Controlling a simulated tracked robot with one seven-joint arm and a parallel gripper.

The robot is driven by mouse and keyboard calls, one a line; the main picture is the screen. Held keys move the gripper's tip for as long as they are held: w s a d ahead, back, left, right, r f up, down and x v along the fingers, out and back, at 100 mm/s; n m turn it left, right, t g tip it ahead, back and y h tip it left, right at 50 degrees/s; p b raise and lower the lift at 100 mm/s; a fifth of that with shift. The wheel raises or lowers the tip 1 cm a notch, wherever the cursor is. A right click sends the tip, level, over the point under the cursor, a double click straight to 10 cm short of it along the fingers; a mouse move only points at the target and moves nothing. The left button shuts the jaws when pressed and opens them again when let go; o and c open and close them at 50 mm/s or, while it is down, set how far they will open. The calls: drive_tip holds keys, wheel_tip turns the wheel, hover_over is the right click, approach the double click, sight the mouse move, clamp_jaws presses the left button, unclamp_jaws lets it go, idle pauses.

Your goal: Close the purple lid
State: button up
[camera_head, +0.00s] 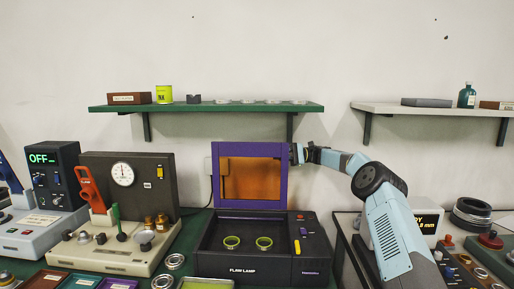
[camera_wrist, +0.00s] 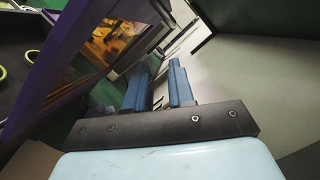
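The purple lid (camera_head: 285,185) is a purple frame around an orange see-through pane. It stands upright, open, at the back of the black flaw lamp box (camera_head: 262,268). Two yellow-green rings lie inside the box, a left ring (camera_head: 232,242) and a right ring (camera_head: 264,243). My gripper (camera_head: 295,154) is at the lid's upper right edge; I cannot tell whether it touches. In the wrist view, the blue fingers (camera_wrist: 160,88) are a little apart with nothing between them. The purple frame (camera_wrist: 77,50) runs along their left side.
A green shelf (camera_head: 200,107) with a yellow-green tin hangs above the lid. A grey shelf (camera_head: 430,108) is above my arm. A gauge unit (camera_head: 125,185) with a red lever stands left of the box. Machines also stand to the right.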

sight(251, 146)
drive_tip(key=shift+g+y, duration=0.5)
drive_tip(key=x, duration=0.4)
drive_tip(key=r+x, duration=0.1)
drive_tip(key=x, duration=0.8)
drive_tip(key=shift+w+a+r, duration=0.1)
drive_tip(key=shift+r, duration=0.15)
drive_tip(key=shift+c, duration=0.3)
clamp_jaws()
